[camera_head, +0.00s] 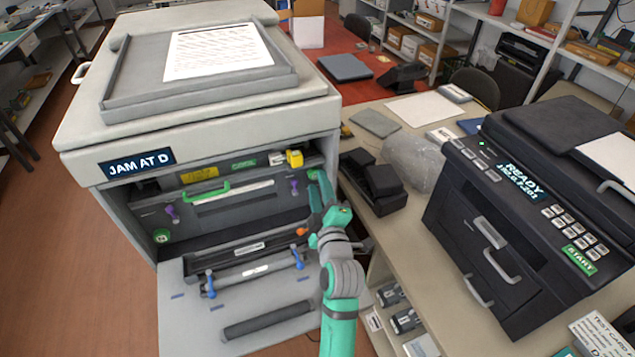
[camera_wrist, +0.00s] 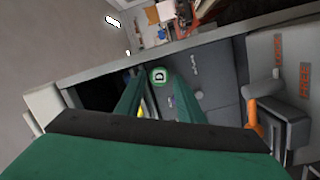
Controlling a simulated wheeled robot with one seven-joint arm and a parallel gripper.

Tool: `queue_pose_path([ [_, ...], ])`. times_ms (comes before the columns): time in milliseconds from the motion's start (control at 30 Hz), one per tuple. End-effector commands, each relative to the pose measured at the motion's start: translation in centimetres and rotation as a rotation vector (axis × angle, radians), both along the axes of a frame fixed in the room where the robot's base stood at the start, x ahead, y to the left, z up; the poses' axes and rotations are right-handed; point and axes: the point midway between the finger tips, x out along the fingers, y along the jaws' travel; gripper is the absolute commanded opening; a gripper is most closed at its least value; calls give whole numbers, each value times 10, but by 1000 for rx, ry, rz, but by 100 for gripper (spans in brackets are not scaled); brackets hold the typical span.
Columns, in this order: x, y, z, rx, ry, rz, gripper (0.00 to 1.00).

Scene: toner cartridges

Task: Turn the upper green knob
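A round green knob (camera_wrist: 159,76) with a pale D mark shows in the wrist view, between my fingertips and seemingly a little beyond them. Contact is not visible. In the head view my gripper (camera_head: 321,187) reaches into the right end of the open printer bay; the knob there is hard to tell from my green fingers. My gripper also shows in the wrist view (camera_wrist: 157,82), with its fingers apart and nothing held. A second round green knob (camera_head: 161,236) sits low at the left of the bay. The printer display (camera_head: 137,163) reads JAM AT D.
The printer's front door (camera_head: 190,335) is folded down, with blue levers and a dark roller. An orange-tipped lever (camera_wrist: 256,125) is close to my right finger in the wrist view. A long green handle (camera_head: 206,192) and purple levers are in the bay. A black printer (camera_head: 470,235) stands at right.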

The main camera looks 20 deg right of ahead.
Motion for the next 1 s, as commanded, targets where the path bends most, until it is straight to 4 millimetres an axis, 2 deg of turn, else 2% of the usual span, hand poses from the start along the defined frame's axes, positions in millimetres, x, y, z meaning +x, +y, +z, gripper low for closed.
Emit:
queue_pose_path([
  [200, 16, -2, 0, 1, 0, 0, 35],
  [500, 18, -2, 0, 1, 0, 0, 35],
  [567, 18, -2, 0, 1, 0, 0, 23],
  [633, 18, -2, 0, 0, 0, 0, 6],
  [800, 18, -2, 1, 12, -1, 0, 5],
  [1000, 18, -2, 1, 111, 3, 1, 5],
])
